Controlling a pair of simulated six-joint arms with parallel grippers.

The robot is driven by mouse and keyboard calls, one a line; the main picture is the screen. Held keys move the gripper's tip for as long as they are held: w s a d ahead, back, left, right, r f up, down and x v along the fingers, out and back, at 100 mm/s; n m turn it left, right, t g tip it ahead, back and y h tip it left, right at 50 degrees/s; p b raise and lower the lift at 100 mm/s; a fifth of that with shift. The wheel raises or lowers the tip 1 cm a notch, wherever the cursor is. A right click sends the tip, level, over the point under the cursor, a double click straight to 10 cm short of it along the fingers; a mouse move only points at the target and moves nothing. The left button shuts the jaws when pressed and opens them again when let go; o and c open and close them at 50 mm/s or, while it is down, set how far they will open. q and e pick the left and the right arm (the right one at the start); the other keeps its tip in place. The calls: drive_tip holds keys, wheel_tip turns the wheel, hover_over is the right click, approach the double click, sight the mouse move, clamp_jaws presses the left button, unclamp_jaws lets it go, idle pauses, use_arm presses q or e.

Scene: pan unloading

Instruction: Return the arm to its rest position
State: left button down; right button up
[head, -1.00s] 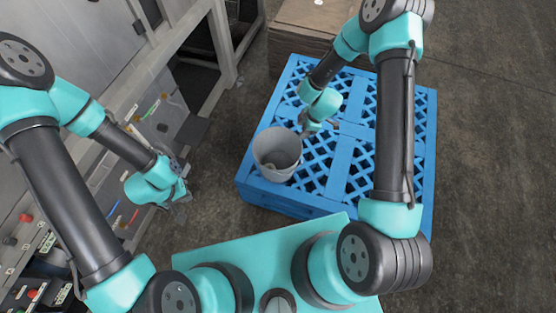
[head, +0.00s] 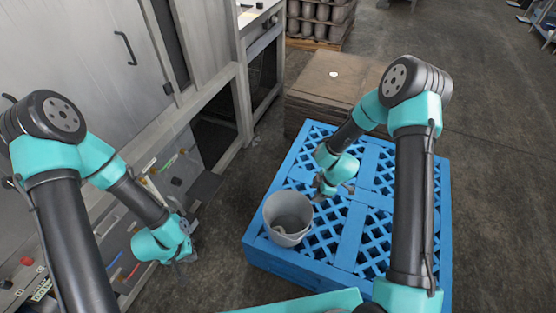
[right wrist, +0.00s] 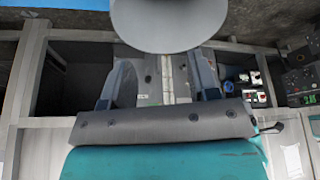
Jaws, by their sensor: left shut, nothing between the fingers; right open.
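My right gripper (head: 337,190) is above the blue pallet, just to the right of the grey bucket (head: 288,219). In the right wrist view its two fingers (right wrist: 158,82) are spread with nothing between them, and the bucket (right wrist: 172,30) shows beyond them at the top. My left gripper (head: 182,264) hangs at the left, beside the machine's front, with its fingers small and partly hidden by the wrist. It is shut and holds nothing. The bucket stands upright on the pallet's left part; its contents are hard to make out.
The blue pallet (head: 348,240) lies on the dark floor, mostly bare apart from the bucket. A brown stack (head: 325,82) stands behind it. A grey machine (head: 85,60) with frame posts and a control panel lines the left. Floor to the right is clear.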

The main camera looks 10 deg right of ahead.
drive_tip(key=s+a+m, duration=0.2)
drive_tip(key=s+m, duration=1.5)
drive_tip(key=shift+a+h, duration=0.3)
idle(0.8)
